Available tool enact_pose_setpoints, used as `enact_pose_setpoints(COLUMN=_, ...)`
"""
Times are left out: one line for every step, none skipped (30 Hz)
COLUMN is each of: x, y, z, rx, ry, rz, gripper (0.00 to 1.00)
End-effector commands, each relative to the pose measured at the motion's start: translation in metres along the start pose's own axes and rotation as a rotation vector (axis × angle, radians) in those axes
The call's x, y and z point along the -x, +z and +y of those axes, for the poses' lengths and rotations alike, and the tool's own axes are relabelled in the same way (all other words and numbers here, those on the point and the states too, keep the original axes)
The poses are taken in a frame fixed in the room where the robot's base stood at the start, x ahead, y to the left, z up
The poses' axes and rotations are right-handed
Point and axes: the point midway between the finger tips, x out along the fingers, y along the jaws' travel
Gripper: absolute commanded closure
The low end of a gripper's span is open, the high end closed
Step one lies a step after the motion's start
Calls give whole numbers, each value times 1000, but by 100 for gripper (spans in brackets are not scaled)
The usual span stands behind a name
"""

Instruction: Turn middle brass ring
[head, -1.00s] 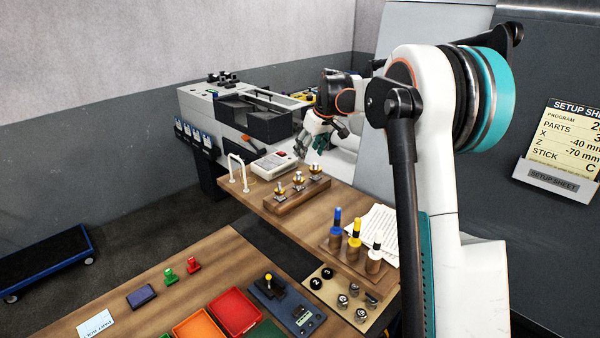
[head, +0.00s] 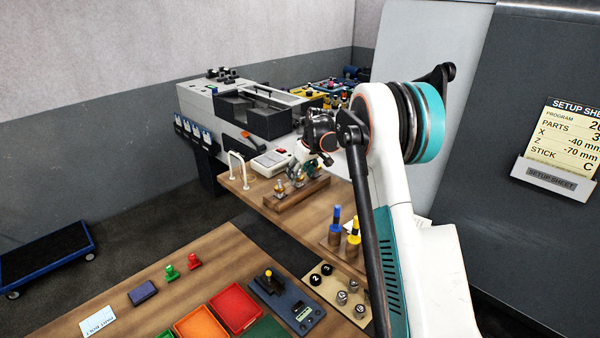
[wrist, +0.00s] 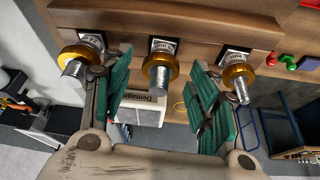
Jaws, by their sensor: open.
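A wooden block (head: 312,195) on the wooden bench carries three upright metal pegs, each with a brass ring. In the wrist view the middle brass ring (wrist: 148,66) sits around its steel peg, with the left ring (wrist: 68,54) and right ring (wrist: 232,71) on either side. My gripper (wrist: 160,68) is open, its teal-padded fingers appearing on either side of the middle ring, with visible gaps to it. In the head view my gripper (head: 304,170) is just above the block and hides part of the pegs.
Blue and yellow-topped pegs (head: 352,235) stand in front. A grey machine (head: 245,110) is behind.

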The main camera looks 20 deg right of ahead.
Motion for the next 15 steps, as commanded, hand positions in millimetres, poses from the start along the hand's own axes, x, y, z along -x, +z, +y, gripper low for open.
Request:
enact_pose_setpoints(x=0, y=0, z=0, rx=0, ry=0, rz=0, gripper=46)
enact_pose_setpoints(x=0, y=0, z=0, rx=0, ry=0, rz=0, gripper=46)
enact_pose_setpoints(x=0, y=0, z=0, rx=0, ry=0, rz=0, gripper=46)
enact_pose_setpoints(x=0, y=0, z=0, rx=0, ry=0, rz=0, gripper=46)
enact_pose_setpoints(x=0, y=0, z=0, rx=0, ry=0, rz=0, gripper=46)
enact_pose_setpoints(x=0, y=0, z=0, rx=0, ry=0, rz=0, gripper=55)
enact_pose_setpoints(x=0, y=0, z=0, rx=0, ry=0, rz=0, gripper=62)
enact_pose_setpoints(x=0, y=0, z=0, rx=0, ry=0, rz=0, gripper=68)
enact_pose_setpoints(x=0, y=0, z=0, rx=0, ry=0, rz=0, gripper=77)
enact_pose_setpoints(x=0, y=0, z=0, rx=0, ry=0, rz=0, gripper=84)
enact_pose_setpoints(x=0, y=0, z=0, rx=0, ry=0, rz=0, gripper=90)
enact_pose_setpoints(x=0, y=0, z=0, rx=0, ry=0, rz=0, gripper=90)
enact_pose_setpoints(x=0, y=0, z=0, rx=0, ry=0, rz=0, gripper=90)
enact_pose_setpoints(x=0, y=0, z=0, rx=0, ry=0, rz=0, gripper=90)
enact_pose_setpoints(x=0, y=0, z=0, rx=0, ry=0, rz=0, gripper=90)
